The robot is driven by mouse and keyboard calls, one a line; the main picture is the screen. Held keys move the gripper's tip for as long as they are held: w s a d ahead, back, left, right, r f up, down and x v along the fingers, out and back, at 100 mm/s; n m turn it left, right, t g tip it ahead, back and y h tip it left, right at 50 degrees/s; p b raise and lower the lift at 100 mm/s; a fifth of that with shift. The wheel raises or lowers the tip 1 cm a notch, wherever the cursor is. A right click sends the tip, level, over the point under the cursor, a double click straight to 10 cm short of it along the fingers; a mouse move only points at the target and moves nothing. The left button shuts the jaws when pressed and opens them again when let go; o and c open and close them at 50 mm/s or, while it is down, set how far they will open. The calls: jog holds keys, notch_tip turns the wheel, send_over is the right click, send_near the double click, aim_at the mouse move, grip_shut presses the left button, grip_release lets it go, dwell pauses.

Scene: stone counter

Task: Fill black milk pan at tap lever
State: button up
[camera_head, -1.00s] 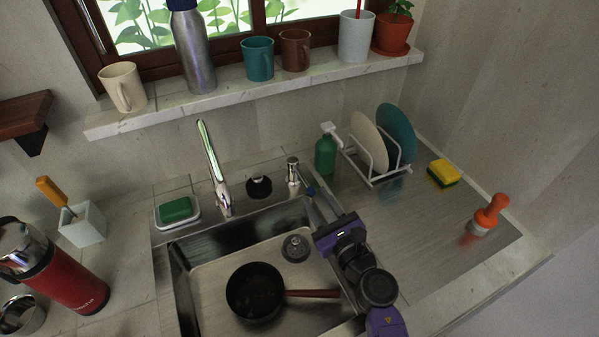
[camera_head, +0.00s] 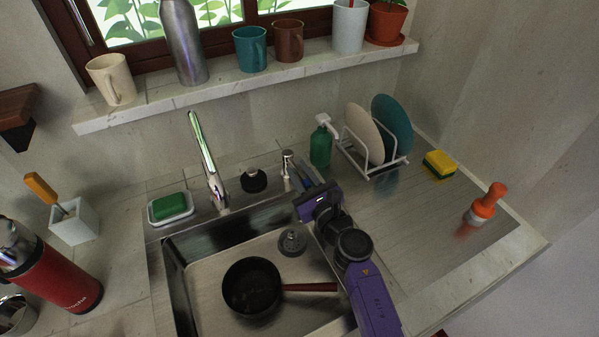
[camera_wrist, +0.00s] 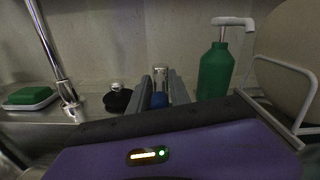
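The black milk pan (camera_head: 252,287) sits upright in the sink basin, its dark red handle pointing right. It looks empty. The chrome tap spout (camera_head: 206,160) rises behind the basin; it also shows in the wrist view (camera_wrist: 50,50). A chrome post (camera_head: 288,165) with a blue part, apparently the tap lever, stands right of the spout. My gripper (camera_head: 299,179) is at this post, above the basin's back right corner. In the wrist view, the post and blue part (camera_wrist: 159,98) show between my parted fingers (camera_wrist: 160,85); contact is unclear.
A black knob (camera_head: 253,180) stands between spout and post. A green bottle (camera_head: 320,147) and dish rack (camera_head: 369,160) with plates stand close right. A soap dish (camera_head: 171,211) is left of the spout. A drain strainer (camera_head: 292,242) lies in the basin (camera_head: 215,270).

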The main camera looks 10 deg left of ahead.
grip_shut()
dwell(1.2)
